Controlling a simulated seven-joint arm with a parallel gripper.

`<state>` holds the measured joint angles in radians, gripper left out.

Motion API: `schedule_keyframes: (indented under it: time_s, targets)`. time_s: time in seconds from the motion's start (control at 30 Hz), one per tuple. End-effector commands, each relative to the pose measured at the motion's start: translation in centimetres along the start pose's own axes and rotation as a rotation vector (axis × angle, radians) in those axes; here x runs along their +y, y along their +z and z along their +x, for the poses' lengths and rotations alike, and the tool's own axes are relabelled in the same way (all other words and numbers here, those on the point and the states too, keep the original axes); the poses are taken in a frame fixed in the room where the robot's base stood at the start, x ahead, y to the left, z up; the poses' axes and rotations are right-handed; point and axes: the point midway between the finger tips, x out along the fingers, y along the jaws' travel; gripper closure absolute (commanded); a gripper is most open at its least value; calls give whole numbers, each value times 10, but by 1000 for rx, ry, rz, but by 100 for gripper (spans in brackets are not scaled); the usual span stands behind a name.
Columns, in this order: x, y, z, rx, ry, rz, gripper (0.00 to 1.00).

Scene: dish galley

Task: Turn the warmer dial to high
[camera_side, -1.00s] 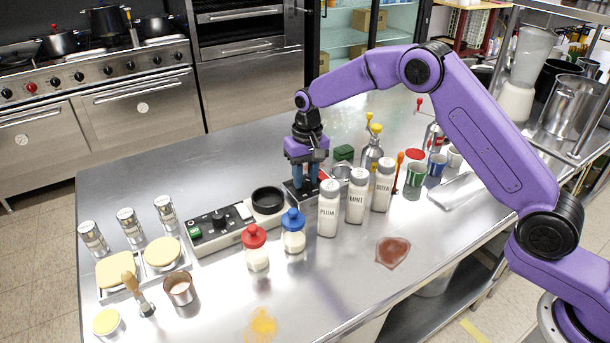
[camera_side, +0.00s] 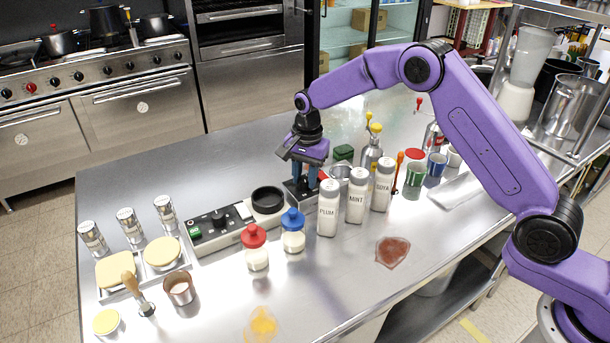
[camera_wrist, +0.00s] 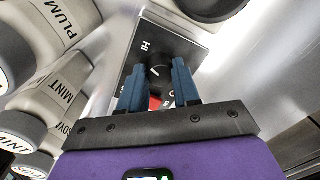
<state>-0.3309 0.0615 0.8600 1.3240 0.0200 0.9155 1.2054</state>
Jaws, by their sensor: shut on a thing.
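The warmer's control plate (camera_wrist: 128,62) shows in the wrist view with an "HI" marking. The black warmer dial (camera_wrist: 157,68) sits on it, with a light pointer line that slants near the "HI" side; its exact setting is hard to tell. My gripper (camera_wrist: 158,84) has its two blue fingers on either side of the dial, shut on it. A red patch shows between the fingers, below the dial. In the side view my gripper (camera_side: 304,190) points down at the warmer plate, behind the shakers, and its fingers hide the dial.
White bottles labelled PLUM (camera_side: 328,208), MINT (camera_side: 356,195) and SOYA (camera_side: 382,185) stand close in front of my gripper. A black round dish (camera_side: 268,199) and a control box (camera_side: 215,228) are to its left.

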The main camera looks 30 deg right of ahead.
Motion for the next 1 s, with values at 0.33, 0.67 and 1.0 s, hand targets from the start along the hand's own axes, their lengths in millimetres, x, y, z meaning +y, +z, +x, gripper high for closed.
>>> schedule_keyframes:
  time_s: [0.33, 0.67, 1.0]
  targets:
    - [-1, 0, -1, 6, -3, 107, 99]
    - [-1, 0, -1, 7, -4, 119, 99]
    - [-1, 0, -1, 6, -3, 117, 43]
